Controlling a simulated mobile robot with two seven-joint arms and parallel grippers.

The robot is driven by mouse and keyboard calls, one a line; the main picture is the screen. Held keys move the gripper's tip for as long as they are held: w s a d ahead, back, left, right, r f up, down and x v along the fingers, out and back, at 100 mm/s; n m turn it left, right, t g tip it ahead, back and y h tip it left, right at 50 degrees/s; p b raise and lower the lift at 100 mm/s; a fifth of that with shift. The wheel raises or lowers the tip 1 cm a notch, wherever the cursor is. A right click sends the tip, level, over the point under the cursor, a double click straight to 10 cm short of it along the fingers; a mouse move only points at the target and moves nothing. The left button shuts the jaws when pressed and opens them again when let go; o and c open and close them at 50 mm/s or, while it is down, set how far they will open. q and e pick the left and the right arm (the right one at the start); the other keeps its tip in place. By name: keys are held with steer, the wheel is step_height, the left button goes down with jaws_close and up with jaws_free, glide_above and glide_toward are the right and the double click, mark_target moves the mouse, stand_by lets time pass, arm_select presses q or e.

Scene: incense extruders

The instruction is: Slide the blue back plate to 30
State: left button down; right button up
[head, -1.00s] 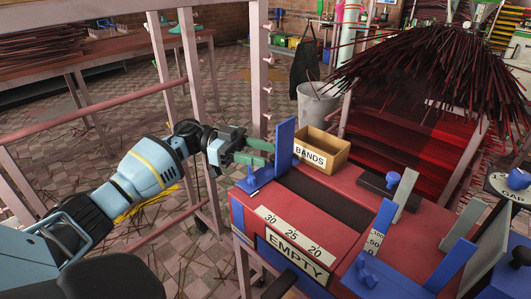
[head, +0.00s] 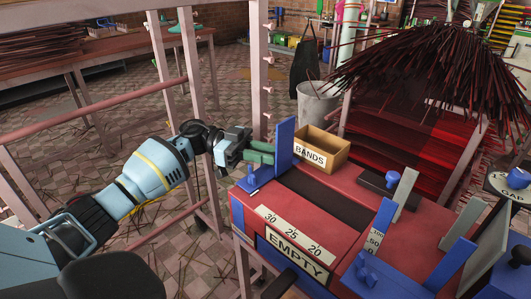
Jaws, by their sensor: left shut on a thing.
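The blue back plate (head: 285,142) stands upright at the left end of the dark slot (head: 325,202) in the red bench top. Its low foot and small blue knob (head: 252,180) are at the bench's left edge. A white scale (head: 291,231) reads 30, 25, 20 from left to right along the front. The plate is at the 30 end; its exact reading is hard to tell. My left gripper (head: 266,154) has its green fingers shut on the plate's left edge, and the plate partly hides the fingertips. My right gripper is out of view.
A cardboard BANDS box (head: 322,150) sits behind the plate. An EMPTY sign (head: 292,259) is on the bench front. Another blue upright (head: 379,222) with a smaller scale stands to the right. A pink rail frame (head: 258,70) stands behind my left arm.

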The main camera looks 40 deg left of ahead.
mark_target(277, 163)
arm_select(q)
steer(key=shift+d, duration=0.1)
steer(key=shift+d+r+p, duration=0.1)
steer(key=shift+d+p, duration=0.1)
steer(key=shift+p, duration=0.25)
steer(key=d+p, duration=0.4)
steer(key=d, duration=0.1)
steer(key=shift+s+d+r+p, duration=0.15)
steer(key=shift+s+p, duration=0.1)
steer(key=shift+p, duration=0.15)
steer(key=shift+d, duration=0.25)
steer(key=shift+d+f, duration=0.2)
steer(key=shift+f, duration=0.05)
steer(key=c, duration=1.4)
jaws_free()
steer(key=shift+o, duration=1)
